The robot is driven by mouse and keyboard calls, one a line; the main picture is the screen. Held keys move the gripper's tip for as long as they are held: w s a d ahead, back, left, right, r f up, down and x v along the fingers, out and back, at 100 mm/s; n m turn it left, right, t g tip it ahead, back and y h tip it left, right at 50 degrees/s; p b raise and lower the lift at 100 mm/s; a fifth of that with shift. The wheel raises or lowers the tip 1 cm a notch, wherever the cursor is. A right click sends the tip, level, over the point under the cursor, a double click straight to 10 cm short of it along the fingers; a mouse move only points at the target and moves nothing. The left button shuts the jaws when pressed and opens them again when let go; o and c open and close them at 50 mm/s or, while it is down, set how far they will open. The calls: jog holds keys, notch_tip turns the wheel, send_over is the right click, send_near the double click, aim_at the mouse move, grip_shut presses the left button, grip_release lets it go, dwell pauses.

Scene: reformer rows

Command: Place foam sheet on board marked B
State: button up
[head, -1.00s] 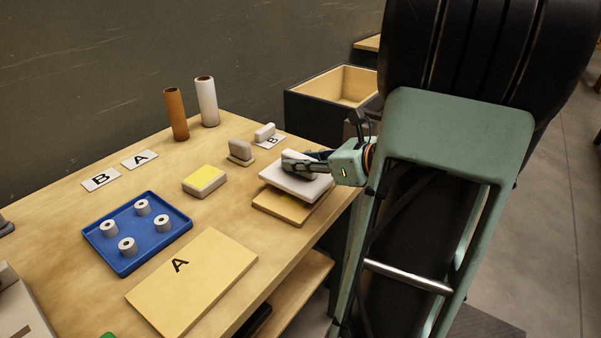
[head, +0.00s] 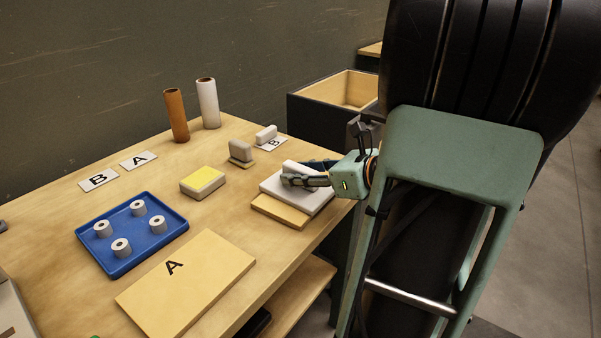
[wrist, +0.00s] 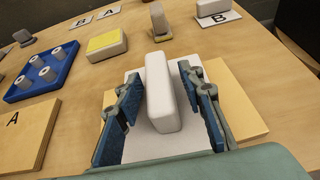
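The foam sheet (head: 322,201) is a flat pale grey-white slab with a white upright block (wrist: 158,90) on top. It lies over a tan wooden board (head: 280,211), which shows past the sheet's sides in the wrist view (wrist: 243,100). The sheet looks set down on the board, offset toward the back right in the head view. Any letter on this board is hidden. My gripper (wrist: 160,75) has a finger on each side of the block, with narrow gaps showing. It is open and low over the sheet.
A board marked A (head: 190,285) lies at the front. A blue tray (head: 130,262) with several rolls, a yellow-topped block (head: 203,182), a small grey block (head: 241,152) and two tubes (head: 176,116) stand left and behind. The table's right edge is close to the sheet.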

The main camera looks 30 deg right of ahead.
jog(key=shift+r, duration=0.3)
jog(key=p+v, duration=0.3)
jog(key=v, duration=0.9)
jog(key=shift+f+p, duration=0.15)
jog(key=shift+p, duration=0.15)
